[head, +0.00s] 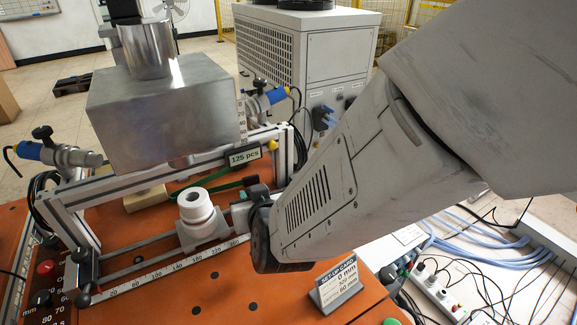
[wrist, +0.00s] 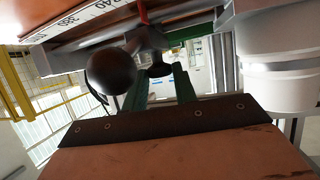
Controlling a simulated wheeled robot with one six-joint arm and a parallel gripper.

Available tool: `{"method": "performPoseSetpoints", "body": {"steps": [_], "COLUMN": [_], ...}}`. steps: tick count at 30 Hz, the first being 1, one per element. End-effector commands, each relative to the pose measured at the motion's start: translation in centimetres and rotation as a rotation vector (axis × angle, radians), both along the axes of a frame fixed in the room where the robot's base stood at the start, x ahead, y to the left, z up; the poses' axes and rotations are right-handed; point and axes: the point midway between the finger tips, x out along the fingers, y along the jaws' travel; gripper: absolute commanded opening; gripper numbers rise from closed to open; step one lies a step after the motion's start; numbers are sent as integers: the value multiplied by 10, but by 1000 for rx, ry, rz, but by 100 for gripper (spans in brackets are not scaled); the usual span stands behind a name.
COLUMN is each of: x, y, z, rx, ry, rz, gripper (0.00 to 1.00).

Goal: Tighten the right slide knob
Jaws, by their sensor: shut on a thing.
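In the wrist view my gripper (wrist: 160,78) reaches away from the camera with two greenish fingers. Their tips are closed on a dark knob (wrist: 156,67) below the rail, which I take to be the right slide knob. A larger round black ball (wrist: 110,72) is just left of the fingers, close to the camera. In the head view my arm reaches in from the right to the right end of the scaled rail (head: 150,265). It hides the fingertips and the held knob there.
A white stepped cylinder (head: 197,207) stands on the rail, left of my gripper. Behind it are a metal box (head: 160,110) and an aluminium frame (head: 120,180). A set-up card (head: 337,287) stands on the orange table (head: 200,300) in front. Cables (head: 480,240) lie at the right.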

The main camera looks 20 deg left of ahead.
Motion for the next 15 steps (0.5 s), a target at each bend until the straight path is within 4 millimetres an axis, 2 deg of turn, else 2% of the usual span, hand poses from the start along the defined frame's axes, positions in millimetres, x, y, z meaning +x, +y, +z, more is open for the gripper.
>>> {"method": "performPoseSetpoints", "body": {"steps": [6,15], "x": [-3,-3], "y": [4,5], "z": [0,1], "rx": [2,3], "ry": [0,0], "rz": [-125,-219], "gripper": [5,5]}}
